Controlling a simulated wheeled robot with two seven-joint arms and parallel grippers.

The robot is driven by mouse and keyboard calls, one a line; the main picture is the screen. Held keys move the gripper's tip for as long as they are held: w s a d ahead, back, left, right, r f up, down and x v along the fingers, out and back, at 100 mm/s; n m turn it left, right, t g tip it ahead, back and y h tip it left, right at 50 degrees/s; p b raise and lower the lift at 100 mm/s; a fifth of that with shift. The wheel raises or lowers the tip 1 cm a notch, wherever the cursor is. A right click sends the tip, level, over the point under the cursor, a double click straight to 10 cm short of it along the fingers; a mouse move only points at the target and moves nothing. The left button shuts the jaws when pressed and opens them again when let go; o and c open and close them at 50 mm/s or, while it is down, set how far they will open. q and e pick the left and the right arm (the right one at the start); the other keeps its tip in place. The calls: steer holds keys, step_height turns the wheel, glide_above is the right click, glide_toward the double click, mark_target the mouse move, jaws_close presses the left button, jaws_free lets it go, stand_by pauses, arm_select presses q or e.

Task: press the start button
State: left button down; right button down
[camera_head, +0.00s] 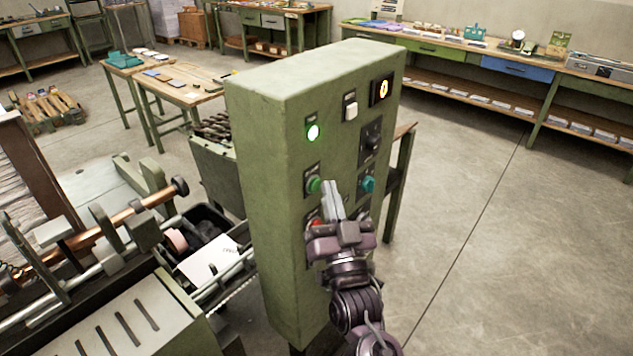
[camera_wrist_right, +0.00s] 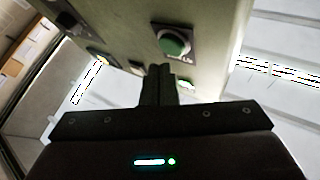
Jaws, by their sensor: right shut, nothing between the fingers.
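A green control cabinet (camera_head: 270,180) stands in the middle of the head view, with buttons and lamps on its front panel. A green button (camera_head: 314,185) sits on the panel's left side; its label is too small to read. My right gripper (camera_head: 331,184) is shut and empty, its fingertips close to the right of this button. In the right wrist view, a green button on a dark plate (camera_wrist_right: 174,44) shows just beyond the shut fingers (camera_wrist_right: 159,70). I cannot tell whether the fingertips touch the panel. My left gripper is not in view.
A red button (camera_head: 315,223) is partly hidden by my gripper. Machinery (camera_head: 120,235) stands left; the floor at right is clear.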

steer(key=shift+f, duration=0.1)
steer(key=s+d, duration=0.1)
steer(key=d, duration=0.1)
steer(key=s+d+p, duration=0.1)
steer(key=s+d, duration=0.1)
steer(key=shift+p, duration=0.3)
stand_by(0.8)
